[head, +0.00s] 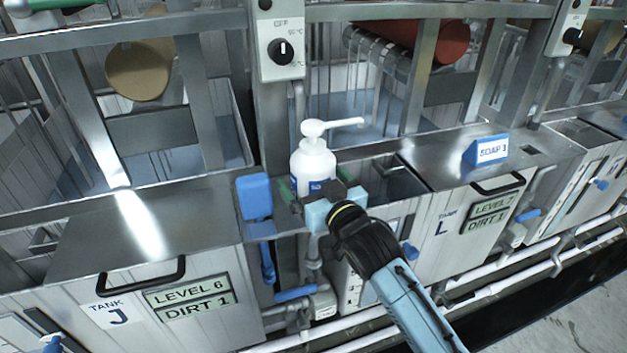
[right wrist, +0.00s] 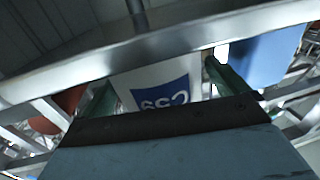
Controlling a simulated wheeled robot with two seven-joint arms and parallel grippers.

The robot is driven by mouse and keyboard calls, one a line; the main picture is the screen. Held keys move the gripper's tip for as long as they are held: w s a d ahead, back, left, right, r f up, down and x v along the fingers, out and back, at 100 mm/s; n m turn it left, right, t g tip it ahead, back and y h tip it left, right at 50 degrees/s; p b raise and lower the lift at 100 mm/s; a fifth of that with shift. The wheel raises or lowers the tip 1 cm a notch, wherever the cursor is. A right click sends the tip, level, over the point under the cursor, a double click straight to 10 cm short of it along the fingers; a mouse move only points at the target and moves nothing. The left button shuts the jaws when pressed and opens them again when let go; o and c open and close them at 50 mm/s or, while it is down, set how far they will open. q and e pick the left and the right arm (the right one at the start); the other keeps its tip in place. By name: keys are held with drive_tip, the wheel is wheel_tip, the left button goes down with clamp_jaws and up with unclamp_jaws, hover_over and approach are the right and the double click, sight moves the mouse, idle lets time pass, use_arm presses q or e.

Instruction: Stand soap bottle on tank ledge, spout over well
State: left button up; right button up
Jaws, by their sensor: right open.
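The white soap bottle (head: 313,163) stands upright on the metal tank ledge (head: 262,229) between tanks J and L. Its pump spout (head: 346,122) points right, toward the open well (head: 399,184) beside it. My right gripper (head: 318,190) is at the bottle's near side, open, with its fingers on either side of the lower body. In the right wrist view the bottle's blue label (right wrist: 160,95) lies between the two greenish fingers, with gaps showing. The bottle's base is hidden by the gripper. My left gripper is not in view.
A blue block (head: 254,196) sits left of the bottle. Metal posts and a dial box (head: 281,52) rise behind. A SOAP 1 sign (head: 487,149) stands on the right lid. Tank J's lid (head: 150,230) is clear. Pipes run below.

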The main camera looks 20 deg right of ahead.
drive_tip(key=shift+r, duration=0.1)
drive_tip(key=s+d, duration=0.2)
drive_tip(key=s, duration=0.9)
drive_tip(key=shift+s+d, duration=0.15)
drive_tip(key=shift+s, duration=0.25)
idle(0.7)
